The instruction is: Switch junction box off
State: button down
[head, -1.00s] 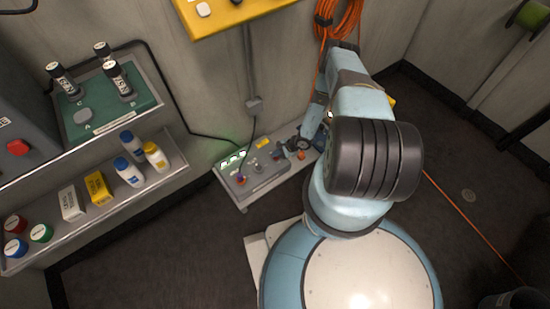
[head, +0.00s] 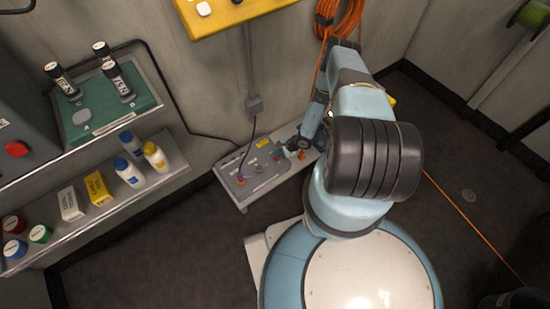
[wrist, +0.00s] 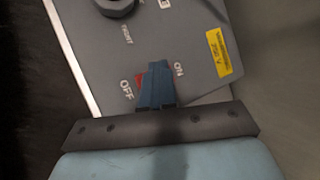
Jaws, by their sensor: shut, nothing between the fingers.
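The junction box (head: 240,189) is a grey panel low against the wall in the head view. Its face fills much of the wrist view (wrist: 185,40), with OFF and ON labels and a yellow sticker. My gripper (wrist: 156,72) is shut between the two labels, at the switch, with nothing between its fingers. A red patch (wrist: 139,79) shows beside the fingers on the OFF side; the rest of the switch is hidden. In the head view my gripper (head: 279,154) is over the right part of the panel. The indicators along the panel's back edge look dark.
A dark knob (wrist: 115,6) is at the top of the wrist view. A shelf (head: 110,205) with bottles and boxes is at the left. A yellow box (head: 228,18) and orange cable (head: 340,18) hang above.

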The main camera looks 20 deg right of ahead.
jog(key=shift+s+d, duration=0.15)
jog(key=shift+s, duration=0.05)
jog(key=shift+w+a+r, duration=0.1)
jog(key=shift+w+r, duration=0.05)
jog(key=shift+r, duration=0.7)
jog(key=shift+w+a+r, duration=0.1)
jog(key=shift+w+r, duration=0.05)
jog(key=shift+r, duration=0.65)
jog(key=shift+w+a+r, duration=0.1)
jog(key=shift+w+r, duration=0.05)
jog(key=shift+r, duration=0.7)
